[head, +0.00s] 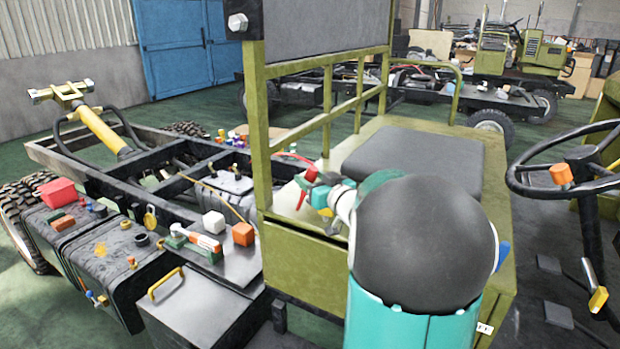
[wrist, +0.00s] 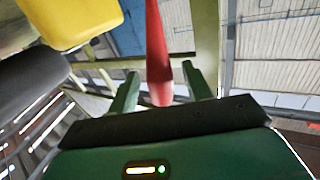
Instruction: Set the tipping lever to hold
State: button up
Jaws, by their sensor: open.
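A red lever (head: 302,192) stands by the olive frame at the left edge of the seat platform. In the wrist view the red lever (wrist: 157,45) runs down from the top edge, and its rounded end lies between my two green fingers. My gripper (wrist: 161,86) is open, with a finger on each side of the lever and visible gaps. In the head view my gripper (head: 317,186) is small and close beside the lever, partly hidden by my arm. The lever's base and any position marks cannot be made out.
A yellow block-like part (wrist: 75,18) is close by at the wrist view's upper left. The dark seat cushion (head: 415,158) lies behind my arm. Olive frame bars (head: 258,140) rise left of the gripper. A steering wheel (head: 575,165) stands right. Loose blocks (head: 243,234) lie on the chassis.

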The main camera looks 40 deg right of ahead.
jog(key=shift+w+d, duration=0.1)
jog(key=shift+w, duration=0.45)
jog(key=shift+s, duration=0.1)
jog(key=shift+c, duration=0.4)
grip_shut()
jog(key=shift+w+a+r+n+g, duration=0.25)
jog(key=shift+w+g, duration=0.15)
jog(key=shift+w, duration=0.15)
jog(key=shift+w+a+r+n+g, duration=0.1)
jog(key=shift+w+a+n+g, duration=0.15)
jog(key=shift+w+g, duration=0.2)
jog(key=shift+w+a+n+g, duration=0.25)
jog(key=shift+w+n+g, duration=0.05)
jog(key=shift+w+g, duration=0.7)
jog(key=shift+o, duration=0.4)
grip_release()
